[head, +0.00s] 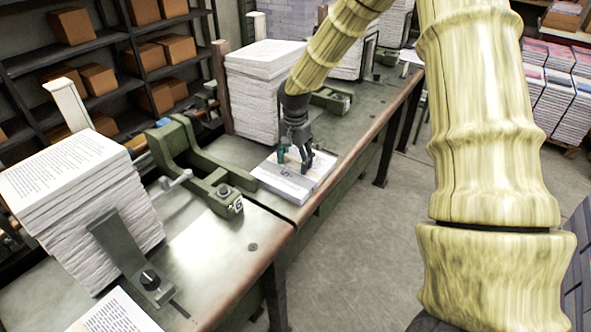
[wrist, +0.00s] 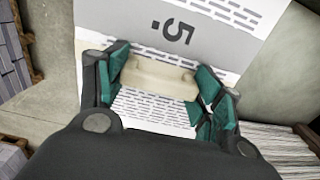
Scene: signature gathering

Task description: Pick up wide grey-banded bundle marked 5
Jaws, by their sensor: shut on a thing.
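The wide grey-banded bundle (head: 284,184) lies flat near the front edge of the workbench. In the wrist view its grey band (wrist: 215,43) carries the number 5, and printed pages show on both sides of the band. A beige block-shaped grip (wrist: 158,76) sits on the bundle. My gripper (head: 294,161) points down over the bundle. In the wrist view its teal fingers (wrist: 160,85) are on either side of the beige grip, shut on it. The bundle's underside is hidden, so I cannot tell whether it touches the bench.
A tall paper stack (head: 262,90) stands behind the bundle. A green clamp fixture (head: 205,170) is to its left, and another (head: 330,100) is behind it. A second paper stack (head: 75,200) stands at left. The floor (head: 370,240) beyond the bench's front edge is clear.

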